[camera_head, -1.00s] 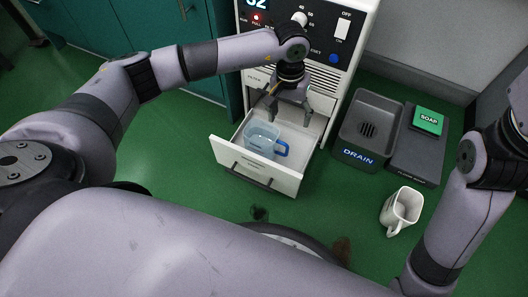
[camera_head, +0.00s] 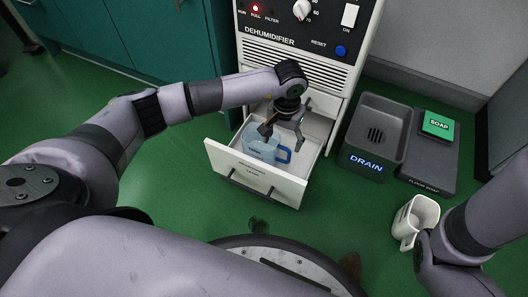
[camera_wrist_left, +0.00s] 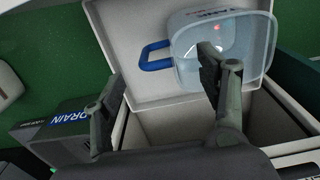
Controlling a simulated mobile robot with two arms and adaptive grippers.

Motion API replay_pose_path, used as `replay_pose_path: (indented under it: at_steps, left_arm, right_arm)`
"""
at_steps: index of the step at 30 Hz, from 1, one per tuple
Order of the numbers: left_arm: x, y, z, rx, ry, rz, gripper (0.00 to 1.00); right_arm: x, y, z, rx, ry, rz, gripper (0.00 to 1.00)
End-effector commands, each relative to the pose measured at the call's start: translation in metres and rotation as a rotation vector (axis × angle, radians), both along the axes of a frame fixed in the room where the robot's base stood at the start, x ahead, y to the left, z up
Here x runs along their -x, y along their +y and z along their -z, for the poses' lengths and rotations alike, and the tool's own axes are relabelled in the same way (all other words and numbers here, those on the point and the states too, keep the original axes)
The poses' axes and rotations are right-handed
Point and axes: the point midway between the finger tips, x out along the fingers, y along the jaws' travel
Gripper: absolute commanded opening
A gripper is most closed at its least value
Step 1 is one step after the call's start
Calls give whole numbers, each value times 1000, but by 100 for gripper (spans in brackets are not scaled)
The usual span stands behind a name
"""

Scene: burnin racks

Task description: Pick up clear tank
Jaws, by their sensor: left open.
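The clear tank (camera_head: 258,150) is a see-through bluish tub with a blue handle, sitting in the open white drawer (camera_head: 256,178) of the dehumidifier. My left gripper (camera_head: 283,132) is open just above the drawer, near the tank's back side. In the left wrist view the tank (camera_wrist_left: 258,45) shows at the upper right with its blue handle to the left. One finger of my left gripper (camera_wrist_left: 157,95) overlaps the tank's near wall in that view; the other finger is left of it. I cannot tell whether it touches.
The dehumidifier (camera_head: 291,52) stands behind the drawer. To its right are a grey drain basin (camera_head: 381,119) and a floor-soap tray (camera_head: 428,172) with a green soap block (camera_head: 438,125).

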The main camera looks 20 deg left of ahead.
Motion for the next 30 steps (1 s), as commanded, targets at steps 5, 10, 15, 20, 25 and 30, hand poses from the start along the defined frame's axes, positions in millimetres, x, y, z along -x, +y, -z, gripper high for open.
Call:
replay_pose_path:
  at_steps: [5, 10, 15, 20, 25, 30]
  left_arm:
    - [-1, -1, 9, 1, 0, 0, 67]
    - [-3, -4, 29, 2, 1, 0, 67]
    - [-3, -4, 50, 2, 2, -1, 67]
    - [-4, -4, 53, 1, 0, -1, 67]
    - [-4, -4, 51, 1, 0, -1, 66]
    - [-4, -4, 51, 1, 0, -1, 54]
  right_arm:
    - [0, 0, 9, 0, -1, 0, 30]
    - [0, 0, 29, 0, -1, 0, 30]
    - [1, 0, 46, 1, -1, 0, 30]
    - [0, 0, 48, 0, 0, 0, 30]
    - [0, 0, 47, 0, 0, 0, 30]
    - [0, 0, 47, 0, 0, 0, 30]
